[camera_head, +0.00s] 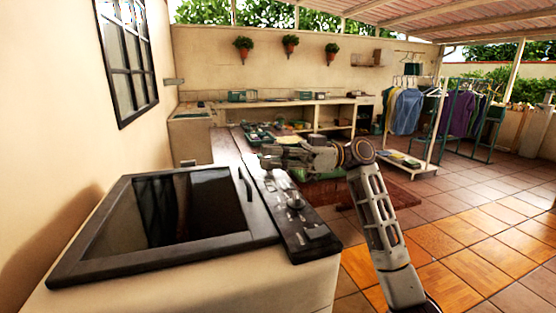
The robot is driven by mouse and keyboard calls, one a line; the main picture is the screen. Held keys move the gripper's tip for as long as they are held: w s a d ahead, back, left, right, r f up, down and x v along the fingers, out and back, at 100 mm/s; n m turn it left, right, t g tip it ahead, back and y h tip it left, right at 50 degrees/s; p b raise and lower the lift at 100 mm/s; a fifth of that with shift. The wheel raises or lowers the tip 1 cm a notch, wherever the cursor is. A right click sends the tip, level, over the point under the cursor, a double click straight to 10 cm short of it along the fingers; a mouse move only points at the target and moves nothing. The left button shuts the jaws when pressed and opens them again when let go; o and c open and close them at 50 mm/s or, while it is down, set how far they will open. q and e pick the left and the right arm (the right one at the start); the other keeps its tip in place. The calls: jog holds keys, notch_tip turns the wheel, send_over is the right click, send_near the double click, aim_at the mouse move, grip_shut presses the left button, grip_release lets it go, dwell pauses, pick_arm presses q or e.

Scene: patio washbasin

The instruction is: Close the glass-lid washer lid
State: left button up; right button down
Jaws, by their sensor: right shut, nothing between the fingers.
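The washer (200,290) is a pale, top-loading body in the left foreground. Its glass lid (185,210) has a dark frame and lies flat or nearly flat over the top, with reflections in the pane. I cannot tell whether a small gap remains under the frame. A dark control panel (295,220) with knobs runs along the washer's right side. My right gripper (268,157) is shut and empty, above and beyond the far end of the panel, pointing left. It looks apart from the lid. My left gripper is out of view.
A wall with a barred window (128,55) stands close on the left. Clothes racks (440,115) stand at the back right. The tiled floor (470,235) at right is clear.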

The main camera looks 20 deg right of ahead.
jog(key=d+f, duration=0.2)
jog(key=d, duration=0.7)
jog(key=shift+d+f, duration=0.3)
jog(key=shift+f, duration=0.05)
dwell(0.4)
